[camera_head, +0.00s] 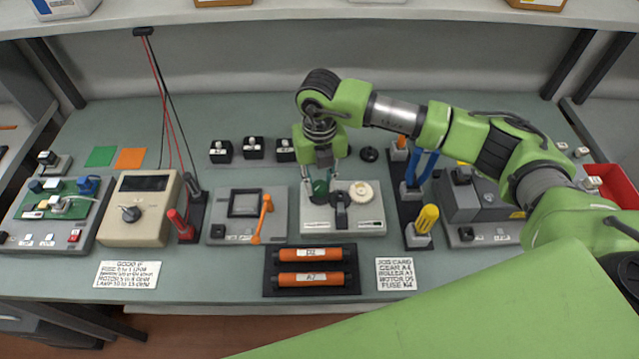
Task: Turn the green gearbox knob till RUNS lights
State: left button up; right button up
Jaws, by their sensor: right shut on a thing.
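The gearbox (370,217) is a pale unit at the middle of the bench. It has a green knob (320,189) at its left, a cream round disc (361,192) at its right and a dark part (341,208) between them. My right gripper (320,182) points down over the gearbox, its fingers on either side of the green knob and shut on it. The gripper covers part of the knob's top. I cannot make out a RUNS light or whether one is lit. My left gripper is not in view.
A beige meter (142,215) with a dial and probes stands at the left, beside a green circuit board (60,205). A grey unit with an orange lever (262,218) is left of the gearbox. Orange rollers (310,279) lie in front. Screwdrivers (421,224) stand close on the right.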

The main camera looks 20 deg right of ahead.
aim_at(320, 185)
jog(key=shift+w+r+m, duration=0.15)
jog(key=shift+m, duration=0.25)
jog(key=o, duration=1.1)
notch_tip(320, 185, up, 12)
dwell(0.5)
